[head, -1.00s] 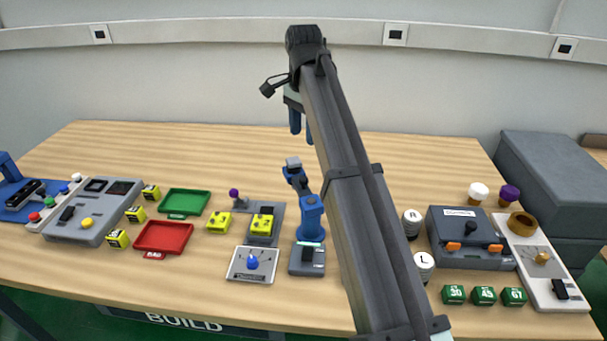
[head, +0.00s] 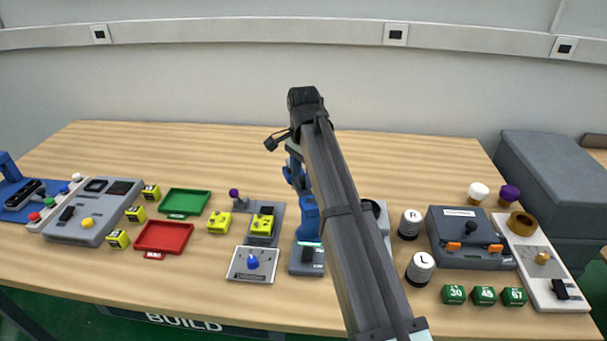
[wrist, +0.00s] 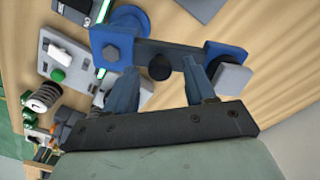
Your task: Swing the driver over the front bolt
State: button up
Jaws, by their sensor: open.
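The driver (head: 309,222) is a blue post on a grey base, with a swing arm reaching toward the back of the table. In the wrist view its dark arm (wrist: 180,50) runs between a blue pivot and a blue head with a grey block (wrist: 232,79). A black knob (wrist: 160,67) sits under the arm. My gripper (wrist: 160,68) is open, its blue fingers on either side of the knob with tips close to the arm; contact cannot be told. In the head view my arm partly hides the driver. I cannot make out the front bolt.
A grey fixture with a yellow block (head: 262,225) stands left of the driver. A dial plate (head: 252,264) lies in front of it. Red (head: 164,237) and green (head: 185,202) trays lie further left. White R (head: 410,223) and L (head: 420,268) cylinders stand right. The back table is clear.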

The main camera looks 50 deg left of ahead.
jog(key=shift+f, duration=0.25)
grip_shut()
dwell(0.4)
